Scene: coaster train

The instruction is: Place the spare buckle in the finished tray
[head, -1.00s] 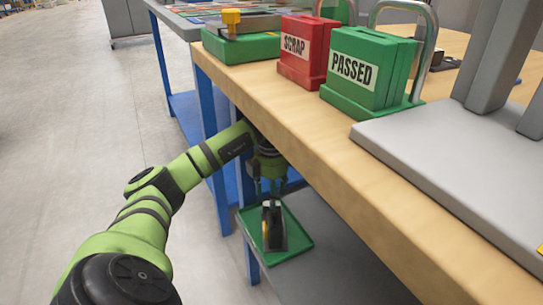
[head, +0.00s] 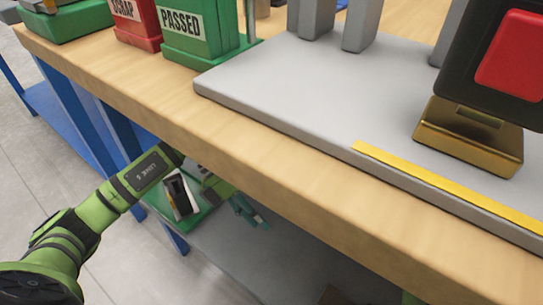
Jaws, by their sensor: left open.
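The green tray (head: 207,213) lies on the grey lower shelf under the bench, partly hidden by my left arm. A black and silver piece with a little yellow, which looks like the buckle (head: 180,197), lies in it. My left gripper (head: 254,215) is open, to the right of the tray and apart from the buckle, below the bench's front edge. I see nothing between its fingers. My right gripper is not in view.
The wooden bench top (head: 300,175) overhangs the lower shelf (head: 245,260). On it stand the green PASSED box (head: 185,35), the red SCRAP box (head: 133,22) and a grey machine base (head: 300,95) with a brass block (head: 468,135).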

